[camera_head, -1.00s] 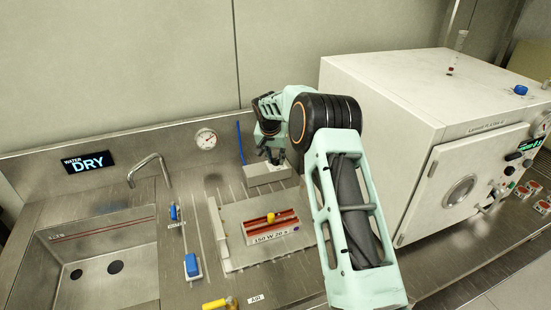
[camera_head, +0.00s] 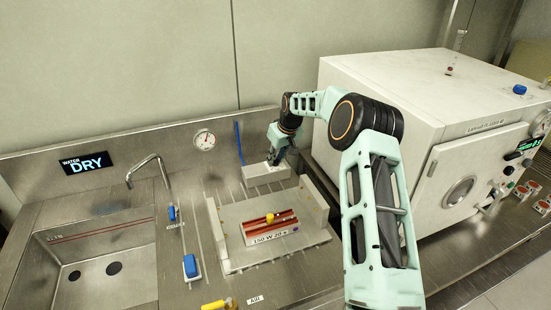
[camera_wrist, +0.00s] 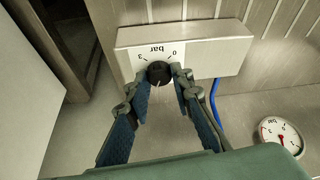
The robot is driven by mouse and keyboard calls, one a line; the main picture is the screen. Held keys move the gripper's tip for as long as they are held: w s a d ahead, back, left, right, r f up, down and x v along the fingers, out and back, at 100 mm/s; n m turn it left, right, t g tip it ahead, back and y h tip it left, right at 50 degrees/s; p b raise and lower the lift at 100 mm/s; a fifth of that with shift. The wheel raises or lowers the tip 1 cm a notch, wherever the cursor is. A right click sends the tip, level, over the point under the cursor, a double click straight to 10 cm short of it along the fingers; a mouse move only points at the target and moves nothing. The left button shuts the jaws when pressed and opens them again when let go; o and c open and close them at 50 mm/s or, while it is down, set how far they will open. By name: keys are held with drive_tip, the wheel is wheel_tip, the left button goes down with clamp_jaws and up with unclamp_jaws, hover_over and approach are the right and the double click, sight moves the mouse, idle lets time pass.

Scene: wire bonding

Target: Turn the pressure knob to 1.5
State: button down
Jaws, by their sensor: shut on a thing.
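The black pressure knob (camera_wrist: 160,73) is on a pale box (camera_wrist: 205,58) marked "bar", with 0 and 3 upside down in the wrist view. The knob's pointer setting is too small to read surely. My gripper (camera_wrist: 159,78) is shut on the knob, with one fingertip on each side of it. In the head view my gripper (camera_head: 276,157) is at the pale box (camera_head: 262,176), and the knob is hidden there. A round pressure gauge (camera_head: 204,139) is on the back panel; it also shows in the wrist view (camera_wrist: 279,136). Its reading is unclear.
A blue hose (camera_wrist: 214,105) runs from the box. A grey plate (camera_head: 230,258) with a block labelled "150 W 20 s" lies in front. A large white machine (camera_head: 390,110) stands close on the right. A sink (camera_head: 130,235) and faucet (camera_head: 150,170) are at left.

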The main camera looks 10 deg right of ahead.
drive_tip(key=shift+w+d+n+g+y, duration=0.1)
drive_tip(key=shift+n+g+y, duration=0.3)
drive_tip(key=shift+n, duration=1.3)
drive_tip(key=c, duration=1.7)
unclamp_jaws()
drive_tip(key=shift+r, duration=0.1)
drive_tip(key=v, duration=1.2)
drive_tip(key=shift+d, duration=0.15)
